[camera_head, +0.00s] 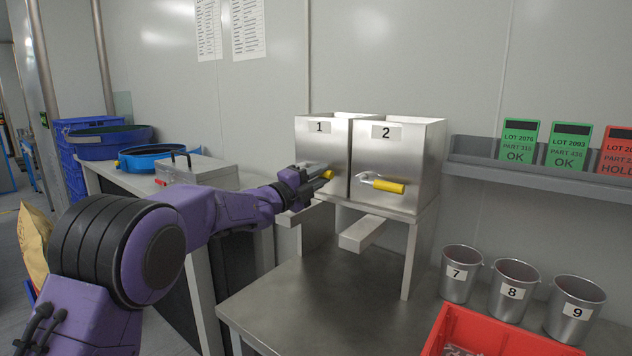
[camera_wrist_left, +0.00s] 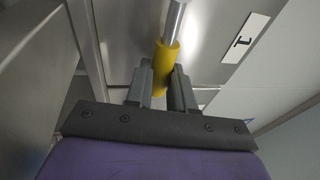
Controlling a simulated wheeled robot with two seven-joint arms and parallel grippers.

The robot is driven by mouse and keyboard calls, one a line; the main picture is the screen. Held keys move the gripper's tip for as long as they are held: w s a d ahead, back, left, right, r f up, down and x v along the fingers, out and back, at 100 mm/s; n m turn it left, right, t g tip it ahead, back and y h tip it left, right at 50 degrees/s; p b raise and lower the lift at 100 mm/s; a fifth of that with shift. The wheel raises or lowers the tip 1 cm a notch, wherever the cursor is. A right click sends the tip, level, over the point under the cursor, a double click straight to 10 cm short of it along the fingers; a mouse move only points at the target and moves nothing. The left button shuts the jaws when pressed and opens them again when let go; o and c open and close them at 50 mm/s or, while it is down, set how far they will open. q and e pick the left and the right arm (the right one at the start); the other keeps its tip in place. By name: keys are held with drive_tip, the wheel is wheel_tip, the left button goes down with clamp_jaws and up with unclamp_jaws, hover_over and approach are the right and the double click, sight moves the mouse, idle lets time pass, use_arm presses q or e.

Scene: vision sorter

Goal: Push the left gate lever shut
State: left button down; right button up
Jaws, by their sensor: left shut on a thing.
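The left gate lever sits on the front of the steel hopper marked 1 (camera_head: 319,150), its yellow grip (camera_head: 329,175) partly hidden by my gripper. My left gripper (camera_head: 318,176) reaches it from the left and is shut on that grip. In the left wrist view, the yellow grip (camera_wrist_left: 166,66) lies between the two fingers (camera_wrist_left: 162,84), with the lever's bare metal rod (camera_wrist_left: 175,20) running on beyond it. My right gripper is not in view.
Hopper 2 (camera_head: 420,165) adjoins on the right, with its own yellow-handled lever (camera_head: 389,186). A chute (camera_head: 362,233) sticks out below. Metal cups (camera_head: 461,273) and a red bin (camera_head: 490,331) stand on the right of the bench (camera_head: 330,300); its middle is clear.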

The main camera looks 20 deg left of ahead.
use_arm(q)
drive_tip(key=shift+f, duration=0.1)
idle(0.3)
drive_tip(key=c, duration=1)
unclamp_jaws()
drive_tip(key=shift+w, duration=0.1)
drive_tip(key=shift+o, duration=0.2)
drive_tip(key=b+v, duration=0.3)
drive_tip(key=v, duration=0.7)
drive_tip(key=shift+a+f, duration=0.1)
drive_tip(key=shift+a, duration=0.05)
